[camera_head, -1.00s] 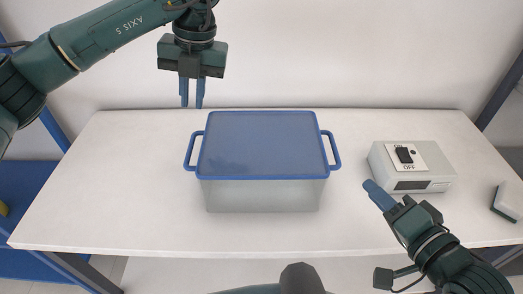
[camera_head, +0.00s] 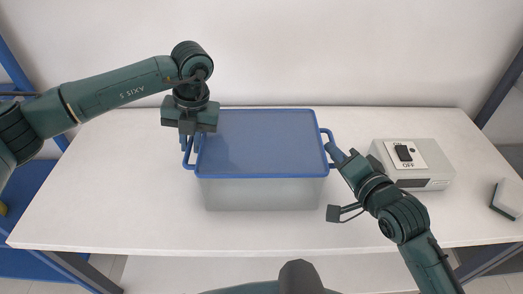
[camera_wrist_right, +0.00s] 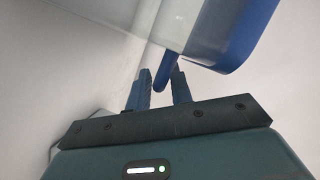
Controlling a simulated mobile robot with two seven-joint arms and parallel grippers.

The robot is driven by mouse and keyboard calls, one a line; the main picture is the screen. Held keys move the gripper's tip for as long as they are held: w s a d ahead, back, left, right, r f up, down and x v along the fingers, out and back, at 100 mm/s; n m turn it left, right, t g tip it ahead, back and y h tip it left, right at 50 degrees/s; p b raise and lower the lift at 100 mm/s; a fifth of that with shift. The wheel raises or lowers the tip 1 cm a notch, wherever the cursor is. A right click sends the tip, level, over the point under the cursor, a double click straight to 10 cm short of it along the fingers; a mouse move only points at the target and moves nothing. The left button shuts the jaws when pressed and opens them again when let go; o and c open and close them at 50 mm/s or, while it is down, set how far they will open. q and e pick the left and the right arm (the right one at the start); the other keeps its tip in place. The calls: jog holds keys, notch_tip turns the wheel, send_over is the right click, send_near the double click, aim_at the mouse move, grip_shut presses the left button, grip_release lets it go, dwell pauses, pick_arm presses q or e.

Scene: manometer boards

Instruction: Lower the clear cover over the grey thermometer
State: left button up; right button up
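A box (camera_head: 262,193) with translucent pale walls, a flat blue lid and blue side handles stands mid-table. I cannot make out a separate clear cover or a grey thermometer. My left gripper (camera_head: 190,143) points down at the box's left handle (camera_head: 187,160), its fingers apart on either side of the handle's bar. My right gripper (camera_head: 333,151) is at the right handle (camera_head: 327,135). In the right wrist view its fingers (camera_wrist_right: 160,88) are apart, with the blue handle (camera_wrist_right: 166,73) at the gap between their tips. Whether they touch it is unclear.
A grey-white device (camera_head: 415,163) with a black rocker switch and an OFF label stands right of the box, close to my right wrist. A pale block with a dark edge (camera_head: 507,198) lies at the table's right end. The table's (camera_head: 120,200) left and front are clear.

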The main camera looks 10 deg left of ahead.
jog(key=shift+w, duration=0.15)
grip_shut()
jog(key=shift+r, duration=0.1)
dwell(0.5)
